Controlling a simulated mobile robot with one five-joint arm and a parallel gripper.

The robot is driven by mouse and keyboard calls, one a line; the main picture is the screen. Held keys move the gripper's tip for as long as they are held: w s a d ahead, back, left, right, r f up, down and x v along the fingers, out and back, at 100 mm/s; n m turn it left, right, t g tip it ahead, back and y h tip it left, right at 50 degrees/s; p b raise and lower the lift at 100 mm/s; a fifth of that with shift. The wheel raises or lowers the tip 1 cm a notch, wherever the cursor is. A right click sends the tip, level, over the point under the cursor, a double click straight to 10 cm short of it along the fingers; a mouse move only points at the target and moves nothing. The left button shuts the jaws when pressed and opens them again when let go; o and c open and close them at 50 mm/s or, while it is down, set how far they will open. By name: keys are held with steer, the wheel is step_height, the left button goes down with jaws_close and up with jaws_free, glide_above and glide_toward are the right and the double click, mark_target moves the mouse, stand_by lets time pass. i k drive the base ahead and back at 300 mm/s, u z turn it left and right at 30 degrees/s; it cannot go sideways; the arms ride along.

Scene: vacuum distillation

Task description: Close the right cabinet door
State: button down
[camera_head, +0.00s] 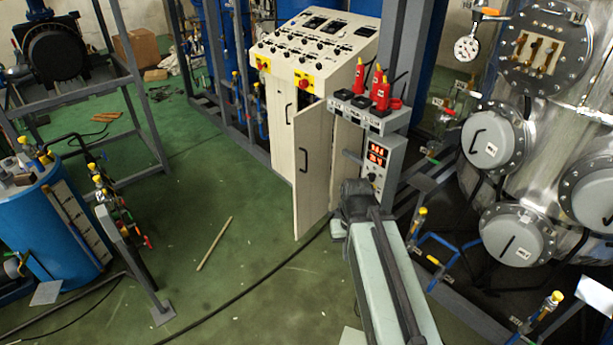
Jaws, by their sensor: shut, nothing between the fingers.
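The cream control cabinet (283,122) stands at the upper middle with a sloped panel on top. Its left door lies flat with the front and has a dark handle. The right cabinet door (312,172) stands open, swung out toward me, with a dark handle (303,160) on its visible face. My arm reaches up from the bottom, right of the door. The dark wrist hides part of this area. I cannot tell whether the gripper touches the door.
A grey unit (376,160) with a red display and red bottles on top stands close to the right of the gripper. Steel vessels and pipes fill the right side. A wooden stick (214,244) lies on open green floor left of the door.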

mark_target(312, 128)
steer(key=u, duration=0.2)
steer(key=i, duration=1.9)
steer(key=u, duration=1.1)
steer(key=k, duration=0.8)
steer(key=u, duration=0.15)
steer(key=i, duration=0.9)
steer(key=z, duration=0.1)
